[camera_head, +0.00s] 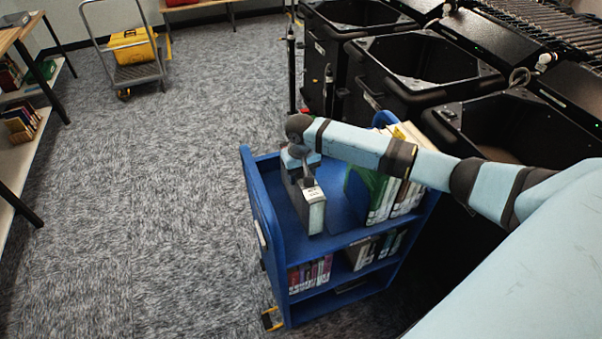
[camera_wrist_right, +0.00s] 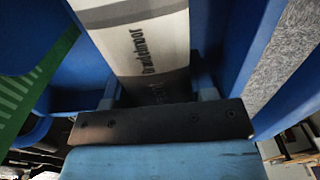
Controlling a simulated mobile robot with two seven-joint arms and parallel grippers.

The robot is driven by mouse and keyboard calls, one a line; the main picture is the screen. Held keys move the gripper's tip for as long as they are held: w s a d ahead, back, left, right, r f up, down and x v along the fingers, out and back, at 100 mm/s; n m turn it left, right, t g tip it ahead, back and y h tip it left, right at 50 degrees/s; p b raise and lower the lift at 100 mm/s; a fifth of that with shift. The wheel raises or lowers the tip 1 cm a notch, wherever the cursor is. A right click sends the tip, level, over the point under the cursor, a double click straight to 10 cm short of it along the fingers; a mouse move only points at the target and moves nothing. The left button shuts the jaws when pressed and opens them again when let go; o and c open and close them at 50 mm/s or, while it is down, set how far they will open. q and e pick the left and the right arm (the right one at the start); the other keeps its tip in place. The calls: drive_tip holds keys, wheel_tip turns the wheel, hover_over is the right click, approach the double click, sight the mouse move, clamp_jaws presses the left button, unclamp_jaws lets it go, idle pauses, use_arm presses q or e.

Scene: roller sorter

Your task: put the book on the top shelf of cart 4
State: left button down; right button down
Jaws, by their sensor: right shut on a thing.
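A blue book cart (camera_head: 270,215) stands in the middle of the head view; I cannot read a cart number on it. My right gripper (camera_head: 303,178) is over the left part of its top shelf and shut on a grey-and-white book (camera_head: 316,211). The book is upright, low against the top shelf; I cannot tell whether it rests on it. In the right wrist view the book (camera_wrist_right: 150,50) fills the space between the fingers of the gripper (camera_wrist_right: 160,95), lettering on its spine. My left gripper is not in view.
Green and pale books (camera_head: 385,192) stand at the right of the top shelf, with a blue gap between. Lower shelves hold more books (camera_head: 310,274). Black bins (camera_head: 425,62) line the right side. A grey trolley with a yellow crate (camera_head: 132,47) stands far left. Carpet left of the cart is clear.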

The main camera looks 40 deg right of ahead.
drive_tip(key=shift+f, duration=0.25)
drive_tip(key=shift+c, duration=2.1)
unclamp_jaws()
drive_tip(key=shift+o, duration=0.3)
drive_tip(key=shift+s+f, duration=0.1)
drive_tip(key=shift+f, duration=0.05)
wheel_tip(320, 180, up, 14)
